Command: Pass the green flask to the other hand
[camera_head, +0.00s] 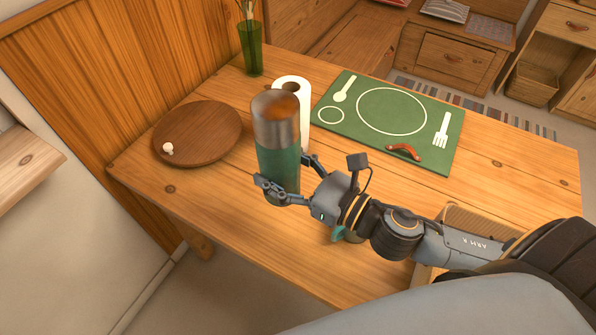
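The green flask (278,165) has a green lower body and a shiny metal upper part with a brown top. It stands upright near the middle of the head view. My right gripper (285,178) comes in from the right, with one finger across the front of the flask's lower body and the other at its far right side, partly hidden. It looks shut on the flask. I cannot tell whether the flask's base touches the table. My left gripper is not in view.
The wooden table (235,225) holds a round brown board (205,130) with a small white knob-like item, a green vase (251,48), a white paper roll (292,85) behind the flask, and a green placemat (335,95) bearing an orange-brown pull (404,152). A teal item (338,234) is partly hidden under my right arm.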

